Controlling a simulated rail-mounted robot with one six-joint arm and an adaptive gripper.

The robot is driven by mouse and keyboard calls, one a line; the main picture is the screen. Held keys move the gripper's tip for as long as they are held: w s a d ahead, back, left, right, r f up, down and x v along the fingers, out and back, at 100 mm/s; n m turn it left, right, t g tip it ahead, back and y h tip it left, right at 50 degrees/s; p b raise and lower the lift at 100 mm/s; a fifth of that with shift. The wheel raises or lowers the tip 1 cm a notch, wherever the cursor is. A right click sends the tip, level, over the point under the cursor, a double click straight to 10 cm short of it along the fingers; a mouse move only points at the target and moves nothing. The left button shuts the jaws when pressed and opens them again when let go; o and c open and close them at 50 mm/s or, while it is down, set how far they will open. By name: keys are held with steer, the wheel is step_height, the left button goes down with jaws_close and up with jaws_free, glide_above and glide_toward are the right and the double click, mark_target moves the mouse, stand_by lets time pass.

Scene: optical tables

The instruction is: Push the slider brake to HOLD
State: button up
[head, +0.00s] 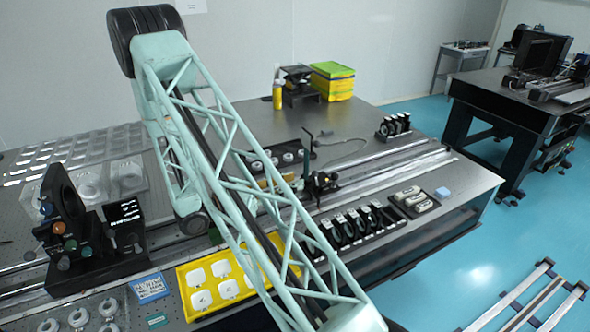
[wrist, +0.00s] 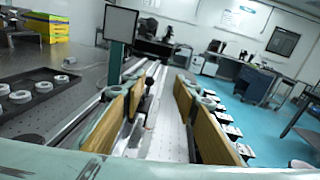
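In the wrist view my gripper (wrist: 160,88) is open, with a tan pad on each finger and a wide gap between them. Beyond and between the fingers, a small dark upright part with a round black knob (wrist: 148,90) stands over the rail, nearer the left finger; I cannot tell whether it is the brake. In the head view a dark slider carriage (head: 320,183) sits on the long rail (head: 395,170), just right of my arm. My gripper is mostly hidden behind my arm there. The brake's setting and any HOLD mark are unreadable.
A black tray with white rings (wrist: 38,92) lies left. A yellow tray (head: 205,285) lies below my arm.

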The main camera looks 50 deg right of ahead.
steer(key=s+a+r+m+g+y, duration=0.1)
steer(key=s+a+r+m+y, duration=0.1)
steer(key=r, duration=0.4)
steer(key=s+a+r+m+g+y, duration=0.1)
steer(key=s+a+r+m+y, duration=0.1)
steer(key=s+a+r+m, duration=0.2)
steer(key=shift+s+a+r+y, duration=0.3)
steer(key=shift+s+a+r, duration=0.65)
steer(key=shift+r, duration=0.55)
stand_by(0.9)
steer(key=s+a+r+m+t+y, duration=0.3)
steer(key=s+a+r+y, duration=0.1)
steer(key=a, duration=0.7)
steer(key=s+a+r+m+t+y, duration=0.3)
steer(key=s+a+r, duration=0.3)
steer(key=a, duration=0.6)
steer(key=s+a+r+m+t+y, duration=0.3)
steer(key=s+a+r+t+y, duration=0.2)
steer(key=a, duration=0.6)
steer(key=shift+s+a+r, duration=0.35)
steer(key=shift+s+r, duration=0.1)
steer(key=shift+r, duration=0.45)
stand_by(0.3)
